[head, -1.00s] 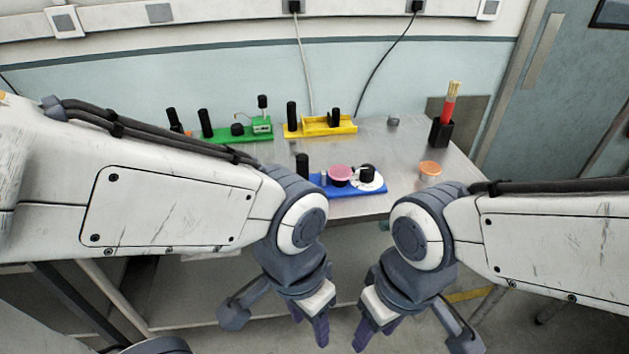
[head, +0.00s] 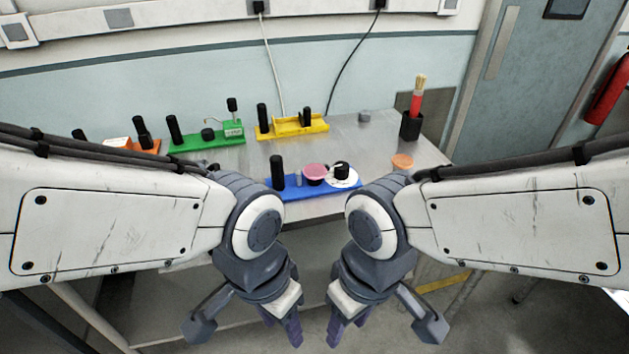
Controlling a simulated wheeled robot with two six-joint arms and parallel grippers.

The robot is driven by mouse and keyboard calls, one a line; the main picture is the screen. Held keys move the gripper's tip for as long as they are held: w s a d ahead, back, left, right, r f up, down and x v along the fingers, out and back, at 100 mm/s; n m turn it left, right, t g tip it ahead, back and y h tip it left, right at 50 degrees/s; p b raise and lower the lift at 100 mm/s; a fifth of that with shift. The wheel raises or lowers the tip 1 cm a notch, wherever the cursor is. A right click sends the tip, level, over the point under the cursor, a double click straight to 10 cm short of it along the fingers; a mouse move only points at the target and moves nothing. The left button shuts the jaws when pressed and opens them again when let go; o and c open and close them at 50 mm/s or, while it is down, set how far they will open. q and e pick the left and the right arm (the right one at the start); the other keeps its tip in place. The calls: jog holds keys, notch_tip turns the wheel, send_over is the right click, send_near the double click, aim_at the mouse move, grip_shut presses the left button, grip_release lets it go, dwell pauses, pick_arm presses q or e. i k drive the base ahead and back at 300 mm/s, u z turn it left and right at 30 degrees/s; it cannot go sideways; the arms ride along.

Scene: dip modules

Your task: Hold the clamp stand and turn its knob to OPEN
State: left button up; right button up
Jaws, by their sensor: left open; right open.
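A blue base (head: 290,191) stands near the table's front edge, with a black upright post (head: 277,172) at its left end. A pink-topped round part (head: 315,172) sits in its middle. At its right end is a white dial (head: 344,182) with a black knob (head: 341,170); its lettering and setting are too small to read. My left gripper (head: 283,325) and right gripper (head: 346,322) hang in front of and below the table edge, apart from the base. Both are open and empty. My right arm is close to the dial's right side in the picture.
A yellow module (head: 300,126), a green module (head: 215,140) and an orange module (head: 150,146) stand behind. A black cup (head: 411,126) with a red brush (head: 416,100) and an orange-lidded pot (head: 402,161) are at the right. Bare table (head: 365,140) lies between.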

aim_at(341, 172)
jog(key=k, duration=0.35)
jog(key=z, duration=0.75)
jog(key=i, duration=0.95)
jog(key=u, duration=0.6)
jog(key=i, duration=0.8)
jog(key=u, duration=0.65)
